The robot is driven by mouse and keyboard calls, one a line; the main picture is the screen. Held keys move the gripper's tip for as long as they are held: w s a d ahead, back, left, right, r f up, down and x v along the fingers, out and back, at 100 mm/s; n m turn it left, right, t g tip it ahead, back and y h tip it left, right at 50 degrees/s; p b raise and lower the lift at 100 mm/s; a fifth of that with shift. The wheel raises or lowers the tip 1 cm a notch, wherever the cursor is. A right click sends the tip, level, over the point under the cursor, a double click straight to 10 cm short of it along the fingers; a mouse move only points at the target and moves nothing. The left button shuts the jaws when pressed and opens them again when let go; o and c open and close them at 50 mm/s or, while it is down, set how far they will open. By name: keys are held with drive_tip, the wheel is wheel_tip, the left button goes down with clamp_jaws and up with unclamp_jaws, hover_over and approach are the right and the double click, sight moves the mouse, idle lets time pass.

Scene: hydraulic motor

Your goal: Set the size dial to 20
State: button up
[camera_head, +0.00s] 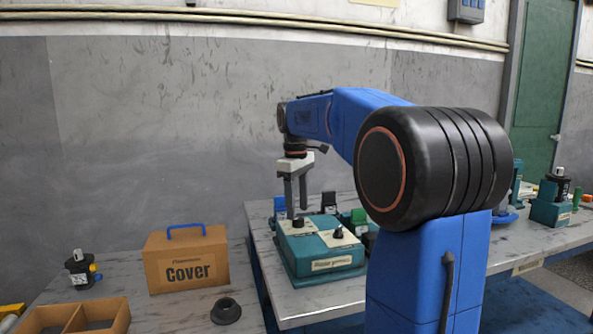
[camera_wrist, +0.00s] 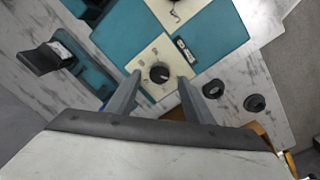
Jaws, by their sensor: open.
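The teal control box (camera_head: 318,262) stands on the table and carries cream plates with dark dials. My gripper (camera_head: 297,211) points down over the left-hand dial plate. In the wrist view a round black dial (camera_wrist: 159,72) with a pale pointer mark sits on a cream plate (camera_wrist: 147,57) with small markings too blurred to read. The open fingers (camera_wrist: 159,79) lie on either side of this dial, with gaps visible. I cannot tell whether the tips are level with it. A second dial (camera_head: 338,232) sits on the right-hand plate. Which one sets size is not readable.
A cardboard "Cover" box (camera_head: 187,262), a dark motor (camera_head: 80,270) and a black ring (camera_head: 226,312) are on the left table. Blue (camera_head: 280,205), black (camera_head: 329,200) and green (camera_head: 358,217) holders stand behind the control box. My arm hides part of the right side.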

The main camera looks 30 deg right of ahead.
wheel_tip(320, 180, up, 14)
drive_tip(key=shift+s+a+r, duration=0.15)
drive_tip(key=shift+a, duration=0.2)
idle(0.5)
